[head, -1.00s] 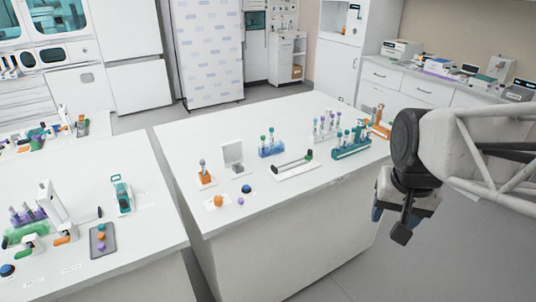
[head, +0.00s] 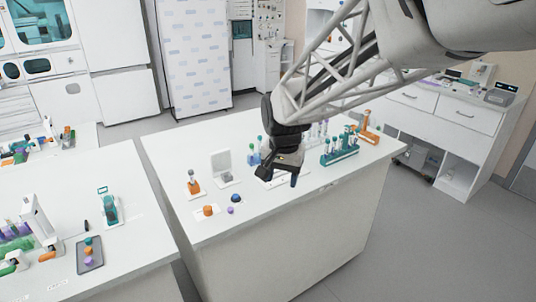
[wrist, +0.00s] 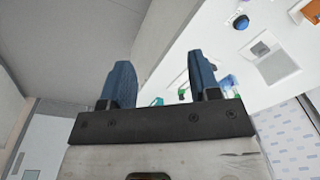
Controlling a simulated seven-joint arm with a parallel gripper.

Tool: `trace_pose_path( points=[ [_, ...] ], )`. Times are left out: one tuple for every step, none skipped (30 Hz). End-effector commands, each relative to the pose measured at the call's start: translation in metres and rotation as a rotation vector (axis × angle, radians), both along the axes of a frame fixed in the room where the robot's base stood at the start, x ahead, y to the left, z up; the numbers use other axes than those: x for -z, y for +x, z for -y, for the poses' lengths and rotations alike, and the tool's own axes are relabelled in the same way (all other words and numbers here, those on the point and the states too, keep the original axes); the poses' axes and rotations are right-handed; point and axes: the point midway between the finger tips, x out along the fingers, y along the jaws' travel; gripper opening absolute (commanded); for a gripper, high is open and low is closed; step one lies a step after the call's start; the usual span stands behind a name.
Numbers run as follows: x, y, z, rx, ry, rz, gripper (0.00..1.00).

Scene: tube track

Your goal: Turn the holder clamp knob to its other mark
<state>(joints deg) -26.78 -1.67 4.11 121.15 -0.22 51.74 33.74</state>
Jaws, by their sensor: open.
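My gripper (head: 279,175) is above the front middle of the white bench (head: 240,255), open and empty. In the wrist view, my gripper (wrist: 160,68) shows two dark blue fingers spread apart with nothing between them. A small orange holder (head: 193,187) with an upright tube stands at the bench's left side. Another orange stand (head: 368,127) is at the far right. The holder clamp knob is too small to make out, and I cannot tell its mark. My gripper hides most of the long white base (head: 266,184) behind it.
A teal rack (head: 340,156) with several tubes stands right of my gripper. The bench's front right is clear.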

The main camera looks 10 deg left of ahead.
Motion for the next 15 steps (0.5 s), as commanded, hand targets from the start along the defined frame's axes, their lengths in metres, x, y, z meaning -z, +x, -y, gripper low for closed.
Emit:
trace_pose_path(
  points=[
    [0.006, 0.005, -0.015, -0.001, -0.001, -0.006, 0.56],
    [0.009, 0.008, -0.024, 0.001, -0.003, -0.01, 0.56],
    [0.013, 0.012, -0.034, 0.004, -0.003, -0.014, 0.56],
    [0.016, 0.014, -0.043, 0.006, -0.004, -0.017, 0.56],
    [0.02, 0.017, -0.052, 0.007, -0.005, -0.02, 0.56],
    [0.024, 0.02, -0.063, 0.011, -0.006, -0.024, 0.56],
    [0.028, 0.022, -0.072, 0.012, -0.007, -0.028, 0.56],
    [0.031, 0.024, -0.08, 0.014, -0.008, -0.03, 0.56],
    [0.036, 0.026, -0.092, 0.018, -0.01, -0.034, 0.56],
    [0.04, 0.028, -0.101, 0.019, -0.01, -0.036, 0.56],
    [0.043, 0.029, -0.11, 0.021, -0.011, -0.039, 0.56],
    [0.049, 0.031, -0.121, 0.024, -0.013, -0.044, 0.56],
    [0.053, 0.032, -0.13, 0.025, -0.014, -0.046, 0.56],
    [0.057, 0.033, -0.14, 0.028, -0.015, -0.048, 0.56],
    [0.062, 0.034, -0.151, 0.03, -0.017, -0.052, 0.56]
  ],
)
